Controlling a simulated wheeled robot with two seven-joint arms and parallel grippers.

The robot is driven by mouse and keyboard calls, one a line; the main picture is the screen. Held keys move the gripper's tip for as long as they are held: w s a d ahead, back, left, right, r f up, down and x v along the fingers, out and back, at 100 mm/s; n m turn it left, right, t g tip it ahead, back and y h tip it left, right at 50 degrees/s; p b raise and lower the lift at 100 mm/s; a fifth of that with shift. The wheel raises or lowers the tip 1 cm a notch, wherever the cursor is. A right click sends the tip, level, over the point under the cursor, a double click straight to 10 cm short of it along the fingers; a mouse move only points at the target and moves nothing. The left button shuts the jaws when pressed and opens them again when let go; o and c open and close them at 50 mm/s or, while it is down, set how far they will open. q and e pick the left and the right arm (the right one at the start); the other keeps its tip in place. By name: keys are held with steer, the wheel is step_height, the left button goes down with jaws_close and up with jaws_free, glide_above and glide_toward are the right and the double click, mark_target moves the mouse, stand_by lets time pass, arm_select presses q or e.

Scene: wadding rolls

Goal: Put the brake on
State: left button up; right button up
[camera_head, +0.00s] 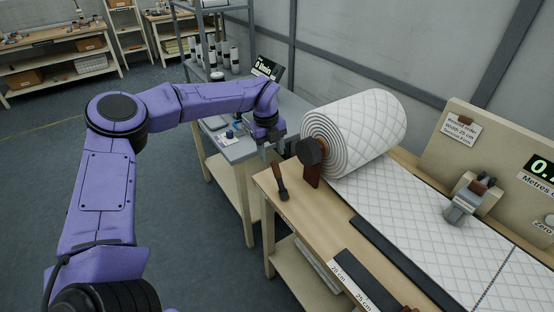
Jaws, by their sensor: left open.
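A brake lever (281,183) with a dark grip stands tilted on the near left corner of the wooden bench, beside the roll's support. The quilted white wadding roll (366,122) lies on its stand, with a dark round hub (311,151) at its near end. The wadding runs from it along the bench to the right. My left gripper (276,150) is open, pointing down near the bench's far left corner, left of the hub and above and behind the lever. It appears apart from the lever. Its fingers are small and partly unclear. My right gripper is not visible.
A grey side table (236,152) with small items stands under my left forearm. A metal roller device (465,201) sits over the wadding before a panel with a green display (541,168). Dark strips (398,257) lie along the bench front. Open floor lies left.

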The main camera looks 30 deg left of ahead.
mark_target(276, 163)
arm_select(q)
steer(key=f, duration=0.2)
steer(key=f+p, duration=0.1)
steer(key=f, duration=0.1)
steer(key=w+d+f+p, duration=0.1)
steer(key=f, duration=0.2)
steer(key=shift+w, duration=0.1)
steer(key=shift+f, duration=0.55)
jaws_close()
